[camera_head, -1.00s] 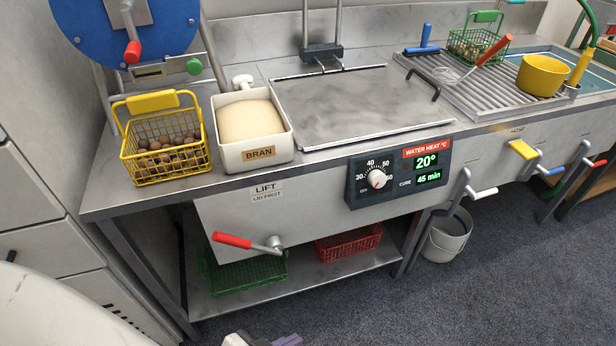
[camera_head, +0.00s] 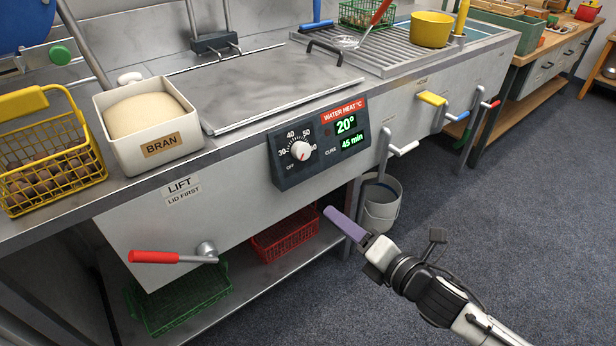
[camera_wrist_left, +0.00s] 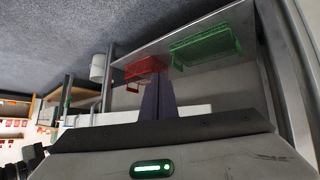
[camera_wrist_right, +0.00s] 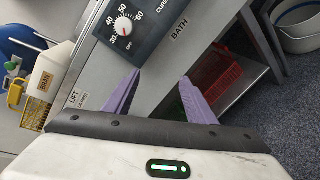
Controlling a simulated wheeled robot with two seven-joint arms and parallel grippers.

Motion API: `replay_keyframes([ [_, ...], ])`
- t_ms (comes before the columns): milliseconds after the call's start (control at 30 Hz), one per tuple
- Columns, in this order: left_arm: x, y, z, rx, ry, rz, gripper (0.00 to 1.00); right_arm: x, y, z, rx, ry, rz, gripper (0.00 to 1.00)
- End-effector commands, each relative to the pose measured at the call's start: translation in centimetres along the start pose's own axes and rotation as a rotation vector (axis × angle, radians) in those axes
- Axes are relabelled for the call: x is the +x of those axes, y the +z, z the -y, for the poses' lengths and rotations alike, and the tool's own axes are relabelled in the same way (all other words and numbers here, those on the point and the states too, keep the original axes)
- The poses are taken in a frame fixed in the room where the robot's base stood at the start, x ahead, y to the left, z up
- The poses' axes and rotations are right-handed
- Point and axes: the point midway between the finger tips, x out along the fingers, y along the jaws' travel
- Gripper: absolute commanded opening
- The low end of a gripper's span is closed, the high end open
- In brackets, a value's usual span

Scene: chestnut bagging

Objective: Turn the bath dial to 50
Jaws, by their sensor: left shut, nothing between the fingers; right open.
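The bath dial (camera_head: 300,151) is a white round knob on a dark panel (camera_head: 284,178) on the front of the steel bath, with numbers including 30, 40 and 50 around it. A small red mark shows on the knob; its exact setting is too small to read. The green display (camera_head: 346,125) reads 20°. The dial also shows in the right wrist view (camera_wrist_right: 123,26). My right gripper (camera_head: 334,214) is below and right of the dial, apart from it; its purple fingers (camera_wrist_right: 161,80) are open and empty. My left gripper (camera_wrist_left: 157,92) is shut and empty.
A red-handled lever (camera_head: 168,257) sticks out below the LIFT label. A BRAN tub (camera_head: 150,125) and yellow basket (camera_head: 55,160) sit on the counter. A bucket (camera_head: 381,205) stands on the open floor.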

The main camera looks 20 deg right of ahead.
Motion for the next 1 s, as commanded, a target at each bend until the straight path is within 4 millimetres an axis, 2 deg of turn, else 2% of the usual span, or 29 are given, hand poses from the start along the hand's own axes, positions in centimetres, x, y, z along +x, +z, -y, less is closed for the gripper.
replay_keyframes([
  [33,1.2,1.4,0.1,-0.003,0.003,-0.002,0.00,1.2,1.1,-0.4,-0.227,0.055,0.020,0.51],
  [100,1.6,1.9,0.1,-0.006,0.006,-0.005,0.00,2.0,2.7,-1.9,-0.512,0.110,0.054,0.51],
  [200,1.9,2.6,0.0,-0.011,0.011,-0.007,0.00,2.6,4.4,-3.6,-0.837,0.163,0.104,0.51],
  [333,2.0,3.1,-0.1,-0.015,0.015,-0.003,0.00,2.8,5.7,-5.2,-1.098,0.197,0.154,0.51],
  [433,1.9,2.8,-0.2,-0.016,0.017,-0.009,0.00,3.0,6.1,-5.8,-1.187,0.206,0.173,0.51],
  [567,1.8,2.5,-0.2,-0.016,0.018,-0.015,0.00,3.8,6.3,-6.3,-1.207,0.208,0.179,0.51],
  [1000,1.9,2.6,-0.2,-0.015,0.018,-0.017,0.00,10.5,6.5,-7.9,-1.200,0.207,0.177,0.51],
])
